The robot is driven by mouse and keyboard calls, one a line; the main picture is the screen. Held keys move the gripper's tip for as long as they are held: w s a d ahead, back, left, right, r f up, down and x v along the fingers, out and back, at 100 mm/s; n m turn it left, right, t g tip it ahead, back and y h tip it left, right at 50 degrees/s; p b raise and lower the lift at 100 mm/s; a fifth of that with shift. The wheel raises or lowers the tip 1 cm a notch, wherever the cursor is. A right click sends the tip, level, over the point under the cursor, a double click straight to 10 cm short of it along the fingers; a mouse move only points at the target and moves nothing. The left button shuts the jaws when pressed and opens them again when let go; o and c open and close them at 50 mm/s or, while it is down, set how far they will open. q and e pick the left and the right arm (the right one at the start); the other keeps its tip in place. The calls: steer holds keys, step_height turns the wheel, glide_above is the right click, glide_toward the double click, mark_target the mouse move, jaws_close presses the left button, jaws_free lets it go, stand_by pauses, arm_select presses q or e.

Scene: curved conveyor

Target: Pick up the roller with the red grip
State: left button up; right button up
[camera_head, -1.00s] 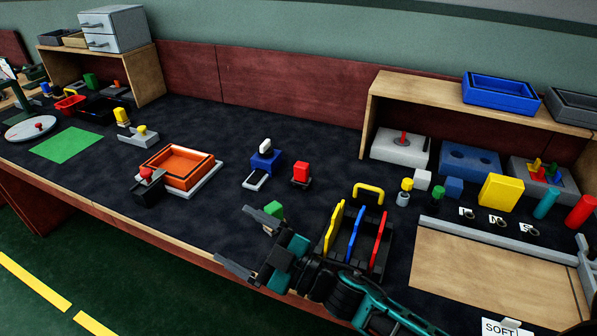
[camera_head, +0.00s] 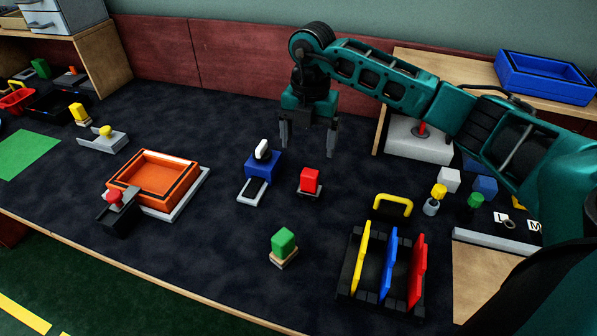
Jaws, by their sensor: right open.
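A small tool with a red block-shaped grip (camera_head: 309,180) on a dark grey base stands on the dark mat near the middle. It best fits the roller, but I cannot make out a roller part. A black tool with a round red knob (camera_head: 115,196) stands at the left, against the orange tray. My right gripper (camera_head: 308,150) is open and empty, fingers pointing down. In the picture it hangs just above the red block grip, apart from it. My left gripper is not in view.
A blue tool with a white grip (camera_head: 263,165) stands left of the red grip. A green-topped block (camera_head: 284,243) and a rack with coloured plates (camera_head: 345,290) stand in front. An orange tray (camera_head: 190,165) lies left. A wooden shelf (camera_head: 425,60) stands at right.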

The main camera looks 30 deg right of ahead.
mark_target(309, 184)
steer(key=shift+d+f, duration=0.2)
steer(key=shift+f, duration=0.15)
steer(key=f, duration=0.8)
steer(key=f+b, duration=0.1)
steer(key=f, duration=0.3)
steer(key=shift+s+a, duration=0.1)
steer(key=shift+s, duration=0.2)
steer(key=c, duration=1.2)
